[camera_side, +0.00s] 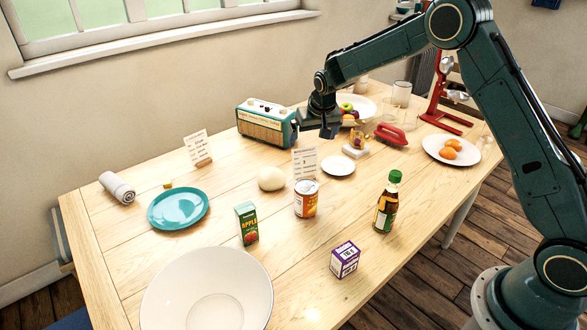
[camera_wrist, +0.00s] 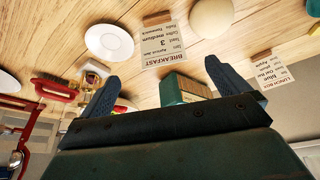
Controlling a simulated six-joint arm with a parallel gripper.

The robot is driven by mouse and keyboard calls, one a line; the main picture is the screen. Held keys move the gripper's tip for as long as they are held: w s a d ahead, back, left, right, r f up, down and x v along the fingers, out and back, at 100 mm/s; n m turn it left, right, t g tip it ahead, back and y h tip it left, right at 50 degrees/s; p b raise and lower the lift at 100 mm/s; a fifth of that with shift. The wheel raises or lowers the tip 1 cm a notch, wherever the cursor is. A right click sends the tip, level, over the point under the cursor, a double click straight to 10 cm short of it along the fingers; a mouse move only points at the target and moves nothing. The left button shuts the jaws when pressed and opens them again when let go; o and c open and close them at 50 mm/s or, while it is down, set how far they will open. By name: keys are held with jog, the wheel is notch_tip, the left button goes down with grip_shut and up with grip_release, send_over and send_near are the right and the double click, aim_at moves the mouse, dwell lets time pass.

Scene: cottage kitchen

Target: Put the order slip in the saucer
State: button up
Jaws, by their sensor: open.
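Two printed cards stand in wooden holders. One, headed BREAKFAST (camera_side: 304,161), is near the table's middle, and it also shows in the wrist view (camera_wrist: 166,47). The other, headed LUNCH BOX in the wrist view (camera_wrist: 268,70), stands further left in the side view (camera_side: 197,146). I cannot tell which is the order slip. The small white saucer (camera_side: 338,166) lies empty right of the BREAKFAST card, and it shows at upper left in the wrist view (camera_wrist: 109,42). My gripper (camera_side: 328,134) is open and empty above the table, behind the saucer and right of the radio.
A green radio (camera_side: 266,123) stands close beside my gripper. The front holds a bottle (camera_side: 386,207), cartons and a bowl (camera_side: 207,292).

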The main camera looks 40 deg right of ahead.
aim_at(305, 161)
jog(key=shift+x, duration=4.4)
jog(key=shift+f, duration=0.1)
jog(key=shift+a+x, duration=0.2)
jog(key=shift+x, duration=2.3)
jog(key=shift+s, duration=0.1)
jog(key=shift+c, duration=0.4)
jog(key=c, duration=1)
notch_tip(305, 161, up, 20)
